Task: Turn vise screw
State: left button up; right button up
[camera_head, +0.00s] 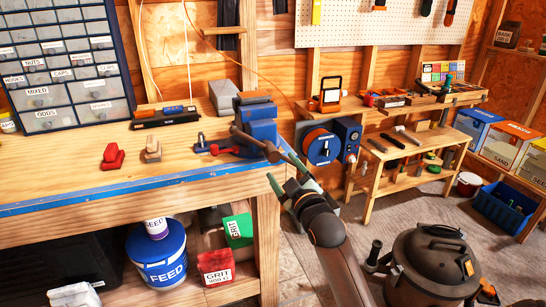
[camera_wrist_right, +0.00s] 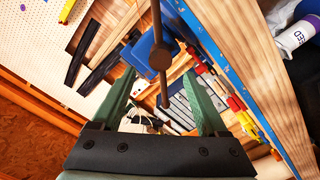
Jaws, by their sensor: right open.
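The blue vise (camera_head: 262,127) is fixed at the right front corner of the wooden bench. Its dark screw, with a round hub and a long bar handle (camera_head: 247,140), faces the front. In the right wrist view the hub (camera_wrist_right: 159,58) and bar show in front of the blue vise body (camera_wrist_right: 140,50). My right gripper (camera_head: 283,168) is open, with green fingers, just below and right of the vise. In the right wrist view the bar's lower end lies between the two fingers (camera_wrist_right: 160,80) in the picture; contact cannot be told. My left gripper is not in view.
Red (camera_head: 113,157) and tan small blocks and a blue-red clamp lie on the bench (camera_head: 75,178). A blue reel (camera_head: 321,147) hangs right of the vise. A shop vacuum (camera_head: 432,262) stands on the floor. A lower tool bench (camera_head: 395,150) stands behind.

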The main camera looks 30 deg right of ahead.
aim_at(274, 157)
jog(key=x, duration=0.7)
jog(key=shift+w, duration=0.25)
jog(key=shift+c, duration=0.3)
grip_shut()
